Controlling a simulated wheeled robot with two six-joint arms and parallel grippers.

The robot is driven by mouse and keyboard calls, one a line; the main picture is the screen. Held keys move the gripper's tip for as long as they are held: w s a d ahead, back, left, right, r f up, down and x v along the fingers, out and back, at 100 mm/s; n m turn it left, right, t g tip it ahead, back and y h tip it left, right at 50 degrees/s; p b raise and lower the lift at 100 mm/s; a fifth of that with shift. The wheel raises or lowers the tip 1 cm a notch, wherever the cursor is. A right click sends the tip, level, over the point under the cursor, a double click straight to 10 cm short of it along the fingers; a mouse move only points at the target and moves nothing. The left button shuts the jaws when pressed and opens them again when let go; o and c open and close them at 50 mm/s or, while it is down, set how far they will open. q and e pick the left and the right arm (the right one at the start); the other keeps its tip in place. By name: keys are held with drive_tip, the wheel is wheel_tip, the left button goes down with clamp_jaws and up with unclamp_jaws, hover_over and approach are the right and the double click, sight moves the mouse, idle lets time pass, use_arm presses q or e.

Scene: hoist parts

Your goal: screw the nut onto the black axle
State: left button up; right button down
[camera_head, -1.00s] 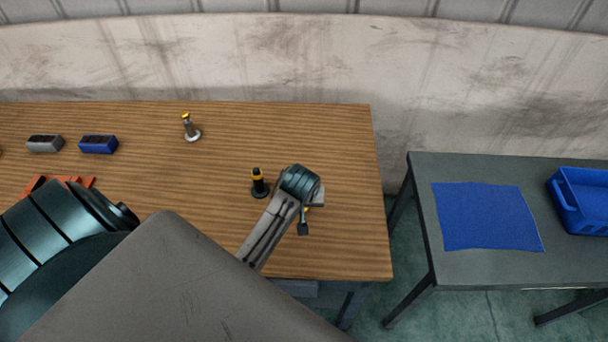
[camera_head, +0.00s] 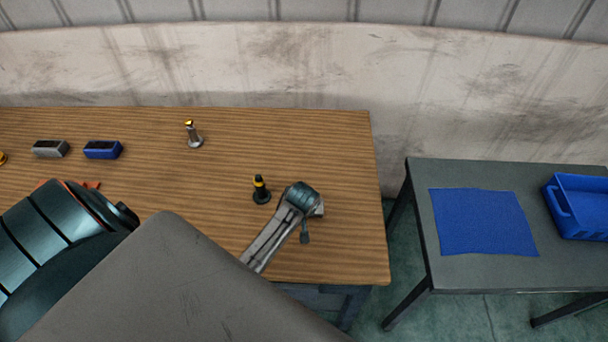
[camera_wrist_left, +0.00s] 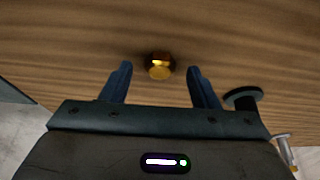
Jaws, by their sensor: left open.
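The black axle (camera_head: 261,192) stands upright on the wooden table, with a yellow band near its top. My left gripper (camera_head: 305,236) is just right of it and points down at the table. In the left wrist view the left gripper (camera_wrist_left: 160,70) is open. A round golden-yellow piece, likely the nut (camera_wrist_left: 160,68), shows between its fingertips with wood around it. I cannot tell how far below the tips it is. The nut is hidden in the head view. The dark flange (camera_wrist_left: 243,96) right of the fingers looks like the black axle's base. My right gripper is not in view.
A grey axle with a yellow top (camera_head: 194,135) stands farther back. A grey block (camera_head: 50,149) and a blue block (camera_head: 103,150) lie at the left. An orange-red piece is partly behind my arm. A side table (camera_head: 480,272) holds a blue mat (camera_head: 485,222) and blue bin (camera_head: 580,205).

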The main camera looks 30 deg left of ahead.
use_arm(q)
drive_tip(key=shift+w+f, duration=0.1)
drive_tip(key=shift+f, duration=0.1)
drive_tip(key=shift+c, duration=0.2)
drive_tip(key=c, duration=1)
drive_tip(key=shift+r, duration=0.15)
